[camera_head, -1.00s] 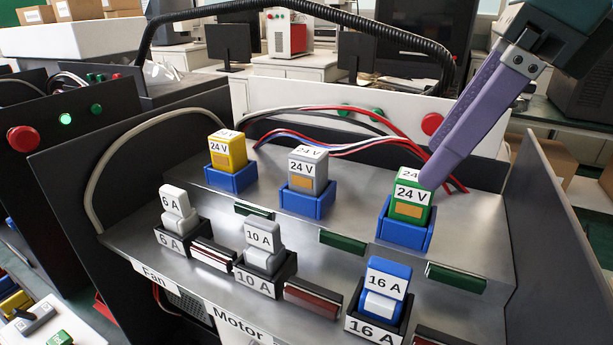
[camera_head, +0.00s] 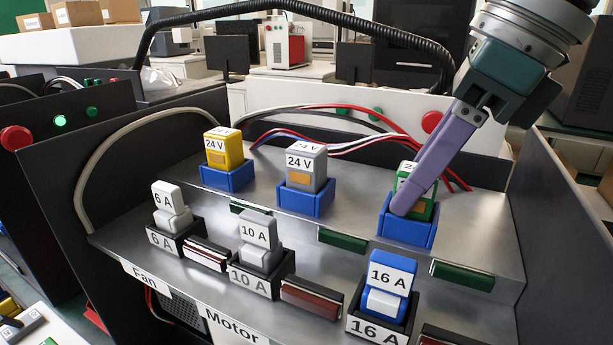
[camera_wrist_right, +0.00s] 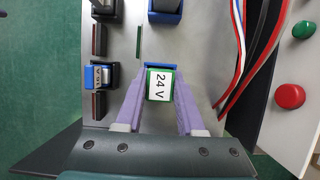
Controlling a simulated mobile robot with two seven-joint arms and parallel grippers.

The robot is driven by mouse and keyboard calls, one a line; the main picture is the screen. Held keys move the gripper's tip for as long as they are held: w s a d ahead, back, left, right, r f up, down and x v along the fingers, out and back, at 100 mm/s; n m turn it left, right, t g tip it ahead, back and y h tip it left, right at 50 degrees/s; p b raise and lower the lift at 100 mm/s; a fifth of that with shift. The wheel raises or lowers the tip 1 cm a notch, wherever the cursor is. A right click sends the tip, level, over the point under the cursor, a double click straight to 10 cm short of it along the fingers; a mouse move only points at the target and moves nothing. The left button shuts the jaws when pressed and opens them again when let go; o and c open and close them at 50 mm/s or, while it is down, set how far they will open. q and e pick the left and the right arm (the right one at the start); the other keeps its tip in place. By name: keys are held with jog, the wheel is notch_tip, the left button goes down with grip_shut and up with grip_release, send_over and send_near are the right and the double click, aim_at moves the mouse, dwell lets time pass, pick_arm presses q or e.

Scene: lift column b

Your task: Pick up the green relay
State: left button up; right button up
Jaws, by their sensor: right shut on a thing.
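The green relay (camera_head: 403,183), labelled 24 V, stands upright in a blue socket (camera_head: 405,232) at the right end of the upper shelf. My right gripper (camera_head: 412,198) is shut on the relay, coming down from the upper right. One purple finger covers part of the relay's front in the head view, and the far finger is mostly hidden. In the right wrist view the relay (camera_wrist_right: 159,86) sits between the two purple fingers (camera_wrist_right: 160,95), with the blue socket just beyond it. My left gripper is not in view.
A grey relay (camera_head: 305,165) and a yellow relay (camera_head: 223,150) stand in blue sockets to the left. Fuses such as the blue 16 A one (camera_head: 388,285) stand on the lower step. Loose red and white wires (camera_head: 360,145) run behind. A dark side panel (camera_head: 565,230) stands at right.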

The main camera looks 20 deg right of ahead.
grip_shut()
